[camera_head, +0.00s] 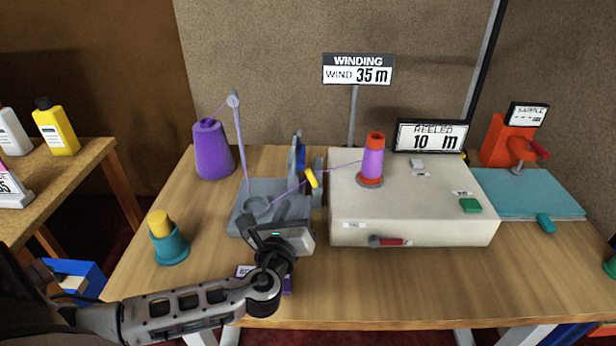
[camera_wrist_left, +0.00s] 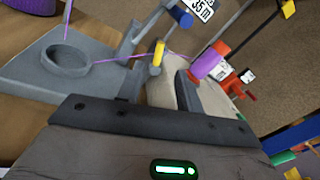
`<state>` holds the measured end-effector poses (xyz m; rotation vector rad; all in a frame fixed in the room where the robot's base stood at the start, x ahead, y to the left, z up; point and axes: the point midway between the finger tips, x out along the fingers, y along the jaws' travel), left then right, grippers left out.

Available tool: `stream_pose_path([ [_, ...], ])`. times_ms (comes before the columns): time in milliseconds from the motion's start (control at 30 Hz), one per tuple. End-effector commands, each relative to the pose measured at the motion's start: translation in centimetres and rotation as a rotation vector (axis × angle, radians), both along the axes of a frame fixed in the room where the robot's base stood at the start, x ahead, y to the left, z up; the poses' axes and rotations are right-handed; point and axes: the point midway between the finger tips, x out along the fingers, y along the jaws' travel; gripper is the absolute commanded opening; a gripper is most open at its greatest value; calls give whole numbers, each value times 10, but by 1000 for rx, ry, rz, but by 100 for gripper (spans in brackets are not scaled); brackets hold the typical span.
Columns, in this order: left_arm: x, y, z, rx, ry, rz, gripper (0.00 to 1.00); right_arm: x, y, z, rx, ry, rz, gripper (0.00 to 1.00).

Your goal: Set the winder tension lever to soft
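The winder is a cream box (camera_head: 415,210) with a purple-wound orange cone (camera_head: 372,160) on top. A red-handled lever (camera_head: 392,242) lies roughly level on its front face, pointing right; its nearby label is too small to read. Left of the box, a grey yarn stand (camera_head: 240,218) carries a yellow-tipped lever (camera_head: 311,178), tilted, and a blue part. The yellow tip also shows in the left wrist view (camera_wrist_left: 158,54). My left gripper (camera_head: 268,226) is in front of the grey stand, apart from the red handle. Its finger gap is unclear. My right gripper is out of view.
A purple cone (camera_head: 213,150) stands at the back left, and a teal pot with yellow top (camera_head: 168,238) at the front left. A teal board (camera_head: 525,195) lies on the right. Signs read WIND 35 m (camera_head: 358,70) and REELED 10 m (camera_head: 432,136). Table front right is clear.

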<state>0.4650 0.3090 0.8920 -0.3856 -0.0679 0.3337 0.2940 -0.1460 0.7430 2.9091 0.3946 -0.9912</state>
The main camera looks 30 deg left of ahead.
Motion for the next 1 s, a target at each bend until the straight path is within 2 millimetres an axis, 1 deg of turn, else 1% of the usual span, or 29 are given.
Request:
stream_pose_path([
  [33, 12, 4, 2, 0, -3, 1, 36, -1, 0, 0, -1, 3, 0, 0],
  [200, 47, 16, 1, -1, -1, 0, 36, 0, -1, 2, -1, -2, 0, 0],
  [400, 77, 27, 0, -2, -1, 0, 36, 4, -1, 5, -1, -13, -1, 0],
  [500, 86, 30, 0, -2, 0, 0, 36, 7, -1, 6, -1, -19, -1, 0],
  [600, 91, 31, -1, -2, 1, -1, 36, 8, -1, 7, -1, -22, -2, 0],
  [900, 92, 32, -1, -2, 2, -2, 36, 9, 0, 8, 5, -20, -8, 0],
  [967, 92, 32, -1, -2, 2, -1, 19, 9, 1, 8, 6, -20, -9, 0],
  [1000, 92, 32, -1, -2, 1, -1, 8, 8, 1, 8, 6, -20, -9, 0],
])
